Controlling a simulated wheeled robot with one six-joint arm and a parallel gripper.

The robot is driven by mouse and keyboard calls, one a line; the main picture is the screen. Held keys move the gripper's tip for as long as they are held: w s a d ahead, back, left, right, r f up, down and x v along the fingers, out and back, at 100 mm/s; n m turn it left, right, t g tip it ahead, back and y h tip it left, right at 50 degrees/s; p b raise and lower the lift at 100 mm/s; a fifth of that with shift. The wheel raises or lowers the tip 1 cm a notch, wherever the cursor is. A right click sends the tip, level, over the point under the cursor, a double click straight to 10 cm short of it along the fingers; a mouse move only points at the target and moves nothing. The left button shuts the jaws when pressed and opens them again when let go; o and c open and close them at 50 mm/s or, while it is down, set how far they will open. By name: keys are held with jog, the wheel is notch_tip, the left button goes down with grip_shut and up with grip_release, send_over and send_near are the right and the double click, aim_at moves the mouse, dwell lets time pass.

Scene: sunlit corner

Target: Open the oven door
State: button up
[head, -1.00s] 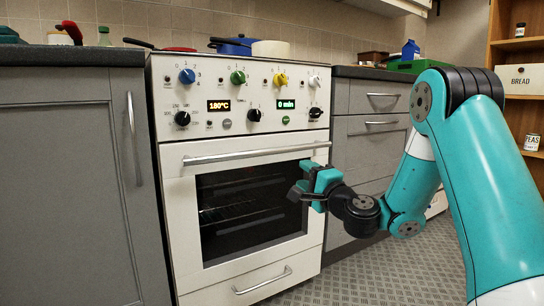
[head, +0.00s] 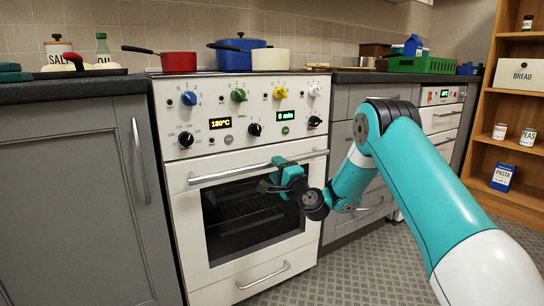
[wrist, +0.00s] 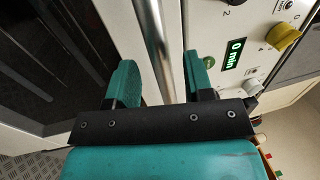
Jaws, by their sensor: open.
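The white oven (head: 175,225) has a dark glass window in its door (head: 245,222), and the door looks shut. A silver bar handle (head: 225,174) runs along the top of the door. My teal and black gripper (head: 278,178) is at the right half of this handle. In the wrist view the handle (wrist: 153,40) runs between the two fingers of my gripper (wrist: 163,80), with a gap on each side. The fingers are apart and not closed on the bar.
Knobs and displays (head: 220,123) line the panel above the door. A red pan (head: 179,62), a blue pot (head: 240,54) and a cream pan (head: 270,59) stand on top. Grey cabinets (head: 75,200) flank the oven. The floor (head: 375,270) in front looks clear.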

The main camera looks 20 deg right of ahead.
jog(key=shift+x, duration=1.65)
grip_shut()
